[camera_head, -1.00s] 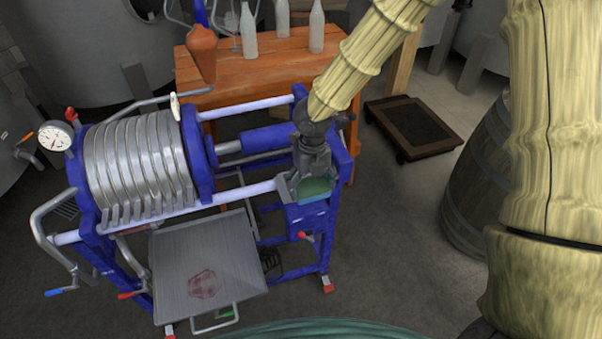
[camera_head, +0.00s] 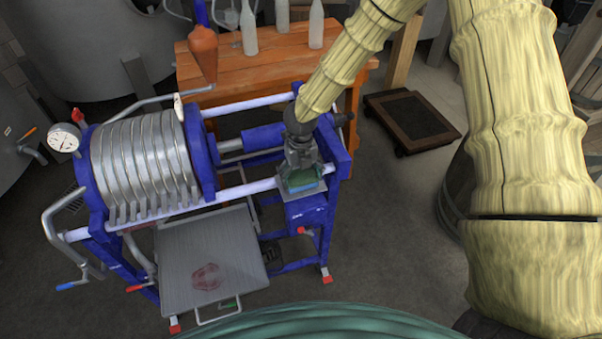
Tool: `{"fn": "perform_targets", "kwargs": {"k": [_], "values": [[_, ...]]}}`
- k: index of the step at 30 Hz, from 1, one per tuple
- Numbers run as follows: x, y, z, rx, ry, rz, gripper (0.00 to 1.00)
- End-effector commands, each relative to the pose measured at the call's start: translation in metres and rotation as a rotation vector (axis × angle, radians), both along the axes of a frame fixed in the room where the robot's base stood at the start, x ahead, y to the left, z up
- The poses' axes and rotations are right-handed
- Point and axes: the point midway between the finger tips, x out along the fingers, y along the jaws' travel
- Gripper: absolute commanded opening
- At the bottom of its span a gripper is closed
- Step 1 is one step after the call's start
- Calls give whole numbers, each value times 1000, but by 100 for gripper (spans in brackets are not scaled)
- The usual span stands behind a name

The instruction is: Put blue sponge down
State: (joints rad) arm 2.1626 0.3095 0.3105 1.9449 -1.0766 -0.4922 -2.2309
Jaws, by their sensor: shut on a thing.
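My gripper (camera_head: 301,169) points down at the right end of the blue-framed filter press (camera_head: 151,165). It is shut on the blue sponge (camera_head: 306,187), which shows a green upper part and a blue lower edge. The sponge is just over a small grey plate (camera_head: 287,195) on top of the blue box at the press's front right corner. I cannot tell whether it touches the plate. The fingers hide part of the sponge.
A grey drip tray (camera_head: 233,245) with a reddish stain juts out below the press. An orange wooden table (camera_head: 272,72) with clear bottles stands behind. A low dark wheeled platform (camera_head: 412,121) and a barrel are at the right.

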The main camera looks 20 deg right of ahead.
Motion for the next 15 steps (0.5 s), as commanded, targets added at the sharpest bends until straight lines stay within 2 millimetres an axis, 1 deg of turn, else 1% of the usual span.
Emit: {"fn": "perform_targets", "kwargs": {"k": [12, 13, 15], "values": [[0, 0, -4, -1, 1, 0, 53], [0, 0, -4, -1, 1, 0, 87], [0, 0, -4, -1, 0, 0, 100]]}}
